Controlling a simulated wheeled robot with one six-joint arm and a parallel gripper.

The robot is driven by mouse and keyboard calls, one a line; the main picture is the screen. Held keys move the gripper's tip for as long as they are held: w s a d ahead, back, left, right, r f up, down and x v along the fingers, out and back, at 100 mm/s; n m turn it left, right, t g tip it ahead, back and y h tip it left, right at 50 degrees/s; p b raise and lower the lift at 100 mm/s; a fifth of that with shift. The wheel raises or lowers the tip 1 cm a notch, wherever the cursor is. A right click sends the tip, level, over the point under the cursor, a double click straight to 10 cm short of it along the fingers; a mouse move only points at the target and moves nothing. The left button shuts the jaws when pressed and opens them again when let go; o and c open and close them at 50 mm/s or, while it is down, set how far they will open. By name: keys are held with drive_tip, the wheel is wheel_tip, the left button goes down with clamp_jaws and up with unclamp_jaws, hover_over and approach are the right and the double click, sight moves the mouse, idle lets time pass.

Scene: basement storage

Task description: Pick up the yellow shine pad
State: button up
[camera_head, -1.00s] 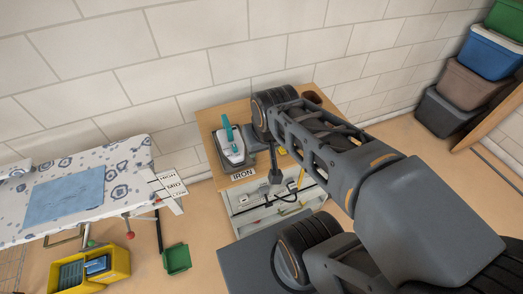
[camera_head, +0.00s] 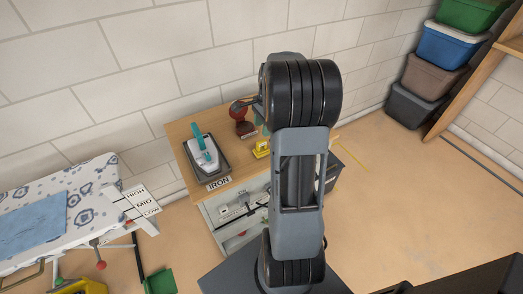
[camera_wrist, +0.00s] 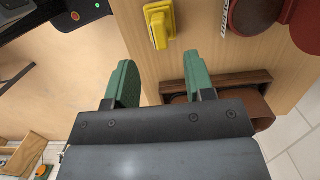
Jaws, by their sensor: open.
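The yellow shine pad (camera_head: 262,148) lies on the wooden cabinet top, just left of my arm in the head view. In the wrist view the yellow pad (camera_wrist: 160,25) lies on the wood ahead of my fingertips, near the top edge. My gripper (camera_wrist: 163,78) is open, with two green fingers spread apart and nothing between them. The pad is beyond the fingertips, roughly in line with the gap, and no contact shows. In the head view my gripper is mostly hidden behind my arm.
A teal-handled iron (camera_head: 207,154) rests in a dark tray left of the pad. A red round item (camera_head: 240,112) is behind it; reddish items (camera_wrist: 258,14) also show in the wrist view. A brown box-like object (camera_wrist: 235,88) is near my right finger.

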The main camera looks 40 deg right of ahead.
sight(261, 141)
drive_tip(key=f, duration=0.4)
drive_tip(key=shift+a+f, duration=0.2)
drive_tip(key=shift+a, duration=0.2)
drive_tip(key=shift+a+f, duration=0.15)
drive_tip(key=shift+f, duration=2.45)
clamp_jaws()
drive_tip(key=shift+r, duration=0.1)
